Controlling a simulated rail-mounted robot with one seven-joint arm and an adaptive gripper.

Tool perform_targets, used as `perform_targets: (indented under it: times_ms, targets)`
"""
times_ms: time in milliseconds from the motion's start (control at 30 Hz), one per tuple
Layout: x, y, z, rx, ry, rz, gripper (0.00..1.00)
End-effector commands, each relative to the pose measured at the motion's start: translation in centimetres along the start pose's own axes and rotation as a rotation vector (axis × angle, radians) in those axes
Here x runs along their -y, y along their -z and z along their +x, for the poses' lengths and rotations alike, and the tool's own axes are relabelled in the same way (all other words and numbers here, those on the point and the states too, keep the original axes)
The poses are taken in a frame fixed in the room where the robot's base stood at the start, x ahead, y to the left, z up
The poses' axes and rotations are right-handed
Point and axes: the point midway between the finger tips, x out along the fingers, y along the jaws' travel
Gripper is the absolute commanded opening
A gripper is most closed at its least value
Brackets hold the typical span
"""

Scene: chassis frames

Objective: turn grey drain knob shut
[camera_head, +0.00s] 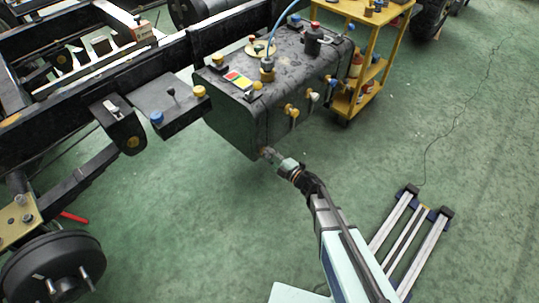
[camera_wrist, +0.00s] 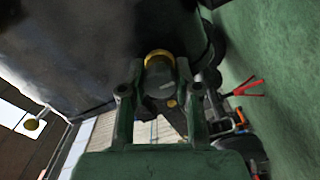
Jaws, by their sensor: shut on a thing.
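The black tank (camera_head: 231,122) hangs on the chassis frame. My gripper (camera_head: 272,156) reaches up to the lower front corner of the tank. In the wrist view, my gripper's two fingers (camera_wrist: 159,92) stand on either side of the grey drain knob (camera_wrist: 160,88), shut on it. The knob has a yellow collar (camera_wrist: 158,56) where it meets the dark tank underside. In the head view the knob is small and mostly hidden by my gripper, so its turn angle cannot be told.
Several valves, one with a yellow knob (camera_head: 291,111), stick out of the tank's side above my gripper. A blue hose (camera_head: 279,30) rises from the tank top. A yellow cart (camera_head: 369,53) stands behind right. Green floor is open to the right of the tank.

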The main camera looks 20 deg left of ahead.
Motion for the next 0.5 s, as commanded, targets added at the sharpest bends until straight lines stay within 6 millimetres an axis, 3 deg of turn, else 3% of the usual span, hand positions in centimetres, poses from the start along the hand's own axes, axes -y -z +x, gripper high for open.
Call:
perform_targets:
  times_ms: [267, 300, 333, 367, 500]
  targets:
    - [-0.02, 0.04, 0.08, -0.002, -0.001, 0.001, 0.0]
    - [-0.02, 0.04, 0.08, -0.002, -0.001, 0.001, 0.39]
    - [-0.02, 0.04, 0.08, -0.002, -0.001, 0.001, 0.49]
    - [-0.02, 0.04, 0.08, -0.002, -0.001, 0.001, 0.57]
    - [-0.02, 0.02, 0.05, -0.001, -0.001, 0.0, 0.57]
